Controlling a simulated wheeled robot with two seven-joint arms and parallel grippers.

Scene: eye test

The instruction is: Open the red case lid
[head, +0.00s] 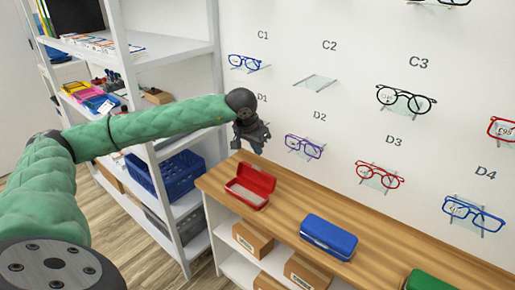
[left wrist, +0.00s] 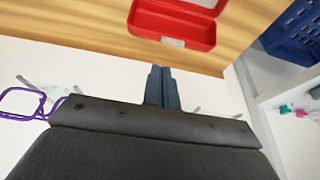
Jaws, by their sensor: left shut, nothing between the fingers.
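The red case (head: 262,181) stands on the wooden counter top (head: 285,199), near its left end. Its lid is open and raised at the back, and the pale lining of the lower half shows. In the left wrist view the red case (left wrist: 150,17) is at the top, partly cut off by the frame edge. My left gripper (head: 256,147) is above and behind the case, near the wall, apart from it. Its fingers (left wrist: 161,72) are shut together with nothing between them. My right gripper is not in view.
A closed blue case (head: 329,238) and a green case (head: 428,281) lie further right on the counter. Glasses hang on the wall behind, with purple ones (head: 304,147) close to my gripper. A shelf unit with a blue basket (head: 180,178) stands left.

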